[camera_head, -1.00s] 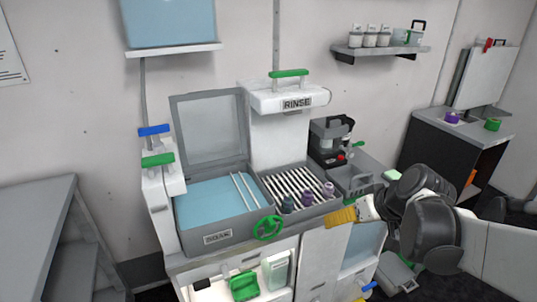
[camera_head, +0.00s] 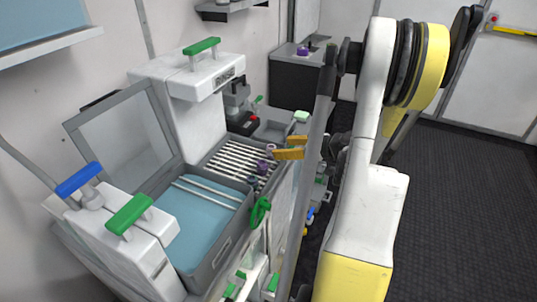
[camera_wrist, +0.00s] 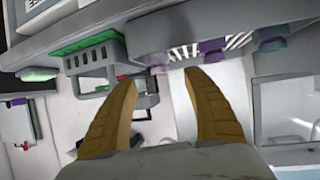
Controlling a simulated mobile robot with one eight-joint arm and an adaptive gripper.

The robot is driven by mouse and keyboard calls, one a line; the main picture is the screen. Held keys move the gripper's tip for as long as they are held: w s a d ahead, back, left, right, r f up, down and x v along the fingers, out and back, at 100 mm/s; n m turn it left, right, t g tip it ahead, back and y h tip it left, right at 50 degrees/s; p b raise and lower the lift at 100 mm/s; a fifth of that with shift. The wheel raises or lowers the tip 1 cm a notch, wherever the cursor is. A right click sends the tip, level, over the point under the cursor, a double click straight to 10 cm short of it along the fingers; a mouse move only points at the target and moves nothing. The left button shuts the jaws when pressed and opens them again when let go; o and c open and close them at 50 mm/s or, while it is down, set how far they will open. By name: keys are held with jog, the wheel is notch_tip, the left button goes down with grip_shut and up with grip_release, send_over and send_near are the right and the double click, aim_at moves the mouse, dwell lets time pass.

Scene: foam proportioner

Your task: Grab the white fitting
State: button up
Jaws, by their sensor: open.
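My gripper (camera_head: 282,147) is open and empty, with its two yellow fingers at the right end of the drying rack (camera_head: 230,160). In the wrist view the fingers (camera_wrist: 160,80) stand apart with a clear gap. Small fittings stand along the front of the rack, among them a purple fitting (camera_head: 262,166). A paler one between the fingers is blurred. I cannot make out a clearly white fitting in either view.
The blue soak basin (camera_head: 205,228) with an open lid lies left of the rack. The rinse tower (camera_head: 190,110) rises behind it. A green wheel (camera_head: 260,212) sticks out at the front. Dark open floor (camera_head: 460,210) lies to the right.

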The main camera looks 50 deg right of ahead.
aim_at(272, 147)
jog(key=b+x, duration=0.2)
jog(key=x, duration=0.4)
jog(key=shift+r, duration=0.1)
jog(key=c, duration=1.2)
jog(key=shift+c, duration=0.2)
